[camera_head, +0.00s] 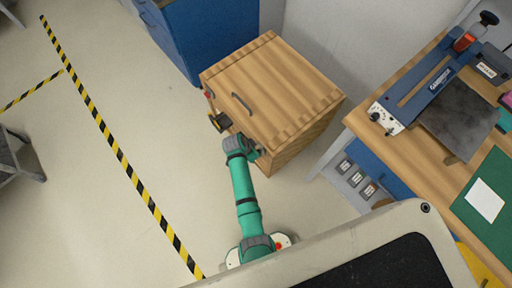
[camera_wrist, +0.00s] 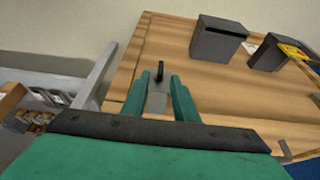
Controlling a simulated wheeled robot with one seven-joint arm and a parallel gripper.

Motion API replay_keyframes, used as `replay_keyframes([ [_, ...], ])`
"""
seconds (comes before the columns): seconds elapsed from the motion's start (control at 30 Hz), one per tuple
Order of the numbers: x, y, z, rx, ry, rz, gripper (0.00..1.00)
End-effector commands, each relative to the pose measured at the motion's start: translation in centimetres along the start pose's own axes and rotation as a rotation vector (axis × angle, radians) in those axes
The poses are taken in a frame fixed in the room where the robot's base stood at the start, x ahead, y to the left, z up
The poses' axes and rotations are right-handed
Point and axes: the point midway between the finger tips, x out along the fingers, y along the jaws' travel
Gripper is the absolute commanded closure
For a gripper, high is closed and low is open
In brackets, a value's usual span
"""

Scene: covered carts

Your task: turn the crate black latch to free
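The wooden crate (camera_head: 270,85) stands in the middle of the head view. In the wrist view its wood face (camera_wrist: 205,90) fills much of the picture. A small black latch (camera_wrist: 159,72) stands out from a grey plate (camera_wrist: 157,98) on that face. My gripper (camera_wrist: 161,77) is open, with one green finger on each side of the latch in the picture. I cannot tell whether the fingers touch it. In the head view my gripper (camera_head: 258,153) is at the crate's near side, and the latch is hidden there.
Two dark grey boxes (camera_wrist: 217,40) (camera_wrist: 268,52) and a yellow part (camera_wrist: 292,50) are on the crate face. A dark handle (camera_head: 241,103) is on the crate. A blue cabinet (camera_head: 205,35) stands behind, a workbench (camera_head: 400,88) to the right.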

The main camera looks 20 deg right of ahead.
Motion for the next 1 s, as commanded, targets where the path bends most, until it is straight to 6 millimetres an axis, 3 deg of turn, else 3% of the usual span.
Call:
replay_keyframes([
  [0.2,2.0,0.0,0.0,-0.001,0.000,0.000,0.73],
  [0.57,2.5,0.0,0.0,-0.001,0.000,0.000,0.73],
  [0.7,2.4,0.0,0.0,-0.001,0.000,0.000,1.00],
  [1.0,2.4,-0.2,0.0,-0.008,0.001,0.014,1.00],
])
